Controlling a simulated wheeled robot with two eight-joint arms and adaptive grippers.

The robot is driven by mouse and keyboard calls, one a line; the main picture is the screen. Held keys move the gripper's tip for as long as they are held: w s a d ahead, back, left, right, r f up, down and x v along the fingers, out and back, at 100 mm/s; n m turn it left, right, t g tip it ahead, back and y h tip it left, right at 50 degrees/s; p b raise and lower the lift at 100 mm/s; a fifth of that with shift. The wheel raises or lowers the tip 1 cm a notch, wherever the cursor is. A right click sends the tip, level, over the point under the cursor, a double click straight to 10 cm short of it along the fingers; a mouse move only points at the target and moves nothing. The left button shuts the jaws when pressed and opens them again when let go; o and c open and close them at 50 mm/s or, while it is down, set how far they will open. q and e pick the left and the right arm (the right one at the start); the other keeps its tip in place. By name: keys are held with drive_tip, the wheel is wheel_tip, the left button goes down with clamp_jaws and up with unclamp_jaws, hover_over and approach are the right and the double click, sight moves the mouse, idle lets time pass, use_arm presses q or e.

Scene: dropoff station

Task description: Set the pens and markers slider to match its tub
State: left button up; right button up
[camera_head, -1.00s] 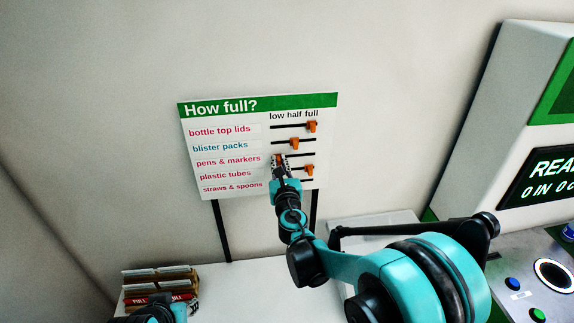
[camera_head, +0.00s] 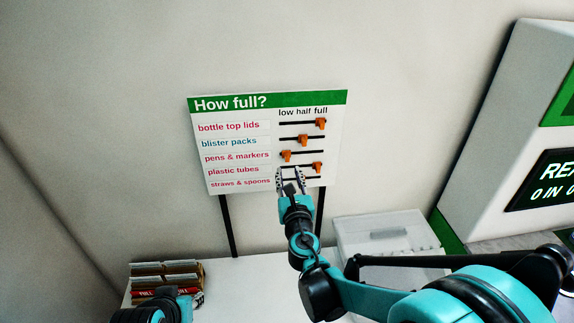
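The "How full?" board (camera_head: 231,193) stands at the back with labelled slider rows. The orange pens and markers knob (camera_head: 286,156) sits at the left end of its track, under "low". My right gripper (camera_head: 290,174) is just below that knob, apart from it, with its fingers spread and nothing between them. It covers the left part of the lower rows, and the straws and spoons knob is hidden. My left gripper (camera_head: 182,303) shows only partly at the bottom left, by the boxes. No tub marked for pens and markers can be made out.
The bottle top lids knob (camera_head: 320,123) is at full, the blister packs knob (camera_head: 303,140) at half, the plastic tubes knob (camera_head: 317,168) at full. A translucent bin (camera_head: 385,222) stands right of the board, small boxes (camera_head: 165,270) left, a display machine (camera_head: 480,150) far right.

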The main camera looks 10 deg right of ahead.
drive_tip(key=s, duration=0.4)
drive_tip(key=shift+s, duration=0.25)
drive_tip(key=s+d+f+m+g+h+b, duration=0.25)
drive_tip(key=s+d+f+m+b, duration=0.4)
drive_tip(key=m, duration=0.45)
drive_tip(key=s+d+f+m+g+h+b, duration=0.2)
drive_tip(key=s+d+f+m+g+b, duration=0.1)
drive_tip(key=d+f+m+b, duration=0.5)
drive_tip(key=s+a+f+m+g+y+b, duration=0.2)
drive_tip(key=s+f+m, duration=0.4)
drive_tip(key=f+m, duration=0.1)
drive_tip(key=s+a+f+m+g+y+b, duration=0.2)
drive_tip(key=s+a+f+m+g+b, duration=0.1)
drive_tip(key=s+f+m, duration=0.4)
drive_tip(key=f+m, duration=0.1)
drive_tip(key=m, duration=0.2)
drive_tip(key=shift+s+a, duration=0.25)
drive_tip(key=shift+s, duration=0.05)
